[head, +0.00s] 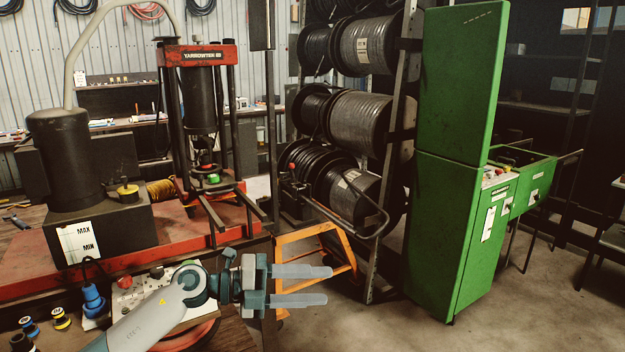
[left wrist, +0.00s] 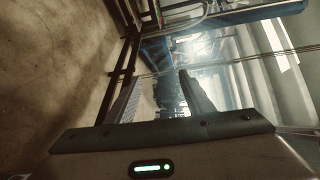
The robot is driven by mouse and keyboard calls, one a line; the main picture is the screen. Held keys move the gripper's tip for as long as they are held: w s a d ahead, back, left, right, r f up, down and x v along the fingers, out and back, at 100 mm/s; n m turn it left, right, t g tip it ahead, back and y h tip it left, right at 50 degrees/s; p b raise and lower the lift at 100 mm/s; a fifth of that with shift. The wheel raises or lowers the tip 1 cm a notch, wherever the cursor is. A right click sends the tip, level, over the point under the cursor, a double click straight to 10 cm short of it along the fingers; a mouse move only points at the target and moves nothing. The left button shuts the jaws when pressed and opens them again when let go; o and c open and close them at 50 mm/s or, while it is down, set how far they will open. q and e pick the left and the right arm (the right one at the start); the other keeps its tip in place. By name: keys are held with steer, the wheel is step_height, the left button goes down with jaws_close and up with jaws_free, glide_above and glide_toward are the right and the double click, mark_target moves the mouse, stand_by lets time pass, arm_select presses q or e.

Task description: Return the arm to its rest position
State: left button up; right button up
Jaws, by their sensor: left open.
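My left arm (head: 150,318) comes in from the lower left in the head view. Its gripper (head: 328,286) points right, with its two pale fingers apart and nothing between them. The gripper is in front of the red bench's right end and the orange step frame. In the left wrist view the two fingers (left wrist: 160,98) show apart, with a dim, tilted view of the workshop beyond. My right gripper is in neither view.
A red press (head: 195,55) and a black tank (head: 68,160) stand on the red bench (head: 20,262). A control box (head: 140,290) lies near my arm. An orange step frame (head: 318,232), hose reels (head: 365,120) and a green cabinet (head: 455,150) stand to the right. Floor is clear at lower right.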

arm_select(q)
steer(key=a+n+t+y, duration=0.3)
steer(key=a+n+t, duration=0.3)
steer(key=n+t, duration=1)
steer(key=s+a+f+n+g+y, duration=0.1)
steer(key=s+a+f+n+y, duration=0.3)
steer(key=a+f+n+y, duration=0.3)
steer(key=s+a+f+n+g+y, duration=0.1)
steer(key=s+a+f+n+y, duration=0.2)
steer(key=a+f+n+y, duration=0.5)
steer(key=s+a+f+n+g+h, duration=0.1)
steer(key=s+f+g, duration=0.6)
steer(key=s+f, duration=0.85)
steer(key=s+f+n+g, duration=0.1)
steer(key=s+f+g, duration=0.15)
steer(key=s, duration=0.65)
steer(key=s+f+g, duration=0.2)
steer(key=s+g, duration=0.2)
steer(key=s, duration=0.5)
steer(key=w+d+f+h, duration=0.1)
steer(key=w+f, duration=0.2)
steer(key=f, duration=2.1)
steer(key=s+f, duration=0.5)
steer(key=f, duration=0.4)
steer(key=s+f+t, duration=0.1)
steer(key=s+f, duration=0.3)
steer(key=f, duration=0.4)
steer(key=shift+s+f+m+h, duration=0.3)
steer(key=shift+s+f, duration=0.05)
